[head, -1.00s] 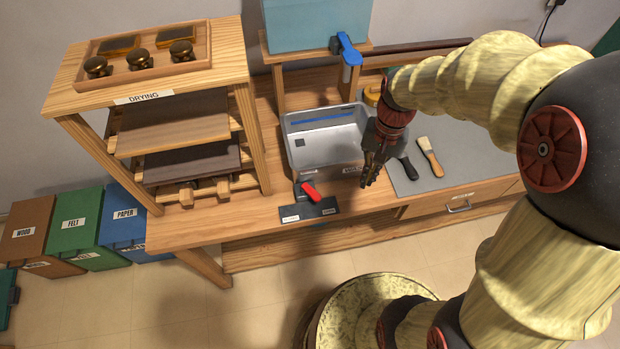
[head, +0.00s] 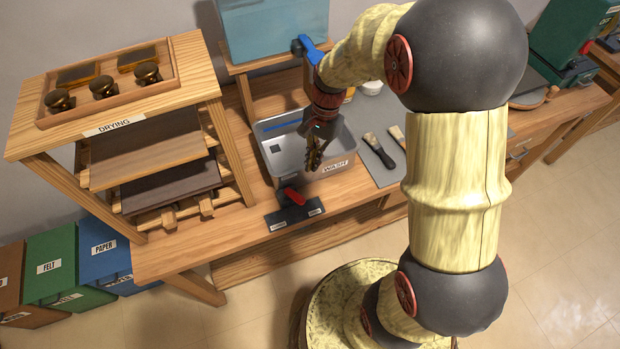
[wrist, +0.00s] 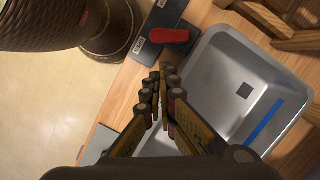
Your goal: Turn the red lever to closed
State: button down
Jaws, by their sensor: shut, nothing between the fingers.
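The red lever (head: 295,196) sits on a dark plate (head: 290,215) at the bench's front edge, before the wash basin. The plate has a white label near each end; I cannot read them for sure. My gripper (head: 312,168) is shut and empty. It is over the basin, above and behind the lever, apart from it. In the wrist view my fingertips (wrist: 163,72) point toward the lever with a gap between.
The grey wash basin (head: 341,157) stands behind the plate. A blue lever (head: 310,50) is above it by a blue tank (head: 268,25). The drying rack (head: 150,110) stands left. Brushes (head: 378,150) lie on a grey mat at right. The bench front left of the plate is clear.

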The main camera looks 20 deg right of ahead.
aim_at(294, 196)
jog(key=b+x, duration=0.2)
jog(key=x, duration=0.7)
jog(key=shift+s+f+b, duration=0.15)
jog(key=shift+f+b, duration=0.2)
jog(key=shift+b, duration=0.05)
jog(key=shift+s+a+m+p, duration=0.2)
jog(key=shift+s+m+p, duration=0.35)
jog(key=shift+m+p, duration=0.45)
jog(key=shift+s+a+r+m+t+p, duration=0.15)
jog(key=shift+s+a+m+t+p, duration=0.2)
jog(key=shift+m+p, duration=0.35)
jog(key=m+p, duration=0.1)
jog(key=s+m+p, duration=0.1)
jog(key=shift+s+a+m+t, duration=0.15)
jog(key=shift+a+m+t, duration=0.15)
jog(key=shift+a, duration=0.1)
jog(key=a+m+p, duration=0.1)
jog(key=m, duration=0.1)
jog(key=s+a+m+t+p, duration=0.1)
jog(key=m, duration=0.1)
jog(key=shift+s+a+m, duration=0.15)
jog(key=shift+s+m, duration=0.05)
jog(key=shift+m, duration=0.1)
jog(key=shift+a+p, duration=0.35)
jog(key=shift+p, duration=0.05)
jog(key=shift+s+a, duration=0.1)
jog(key=shift+a, duration=0.05)
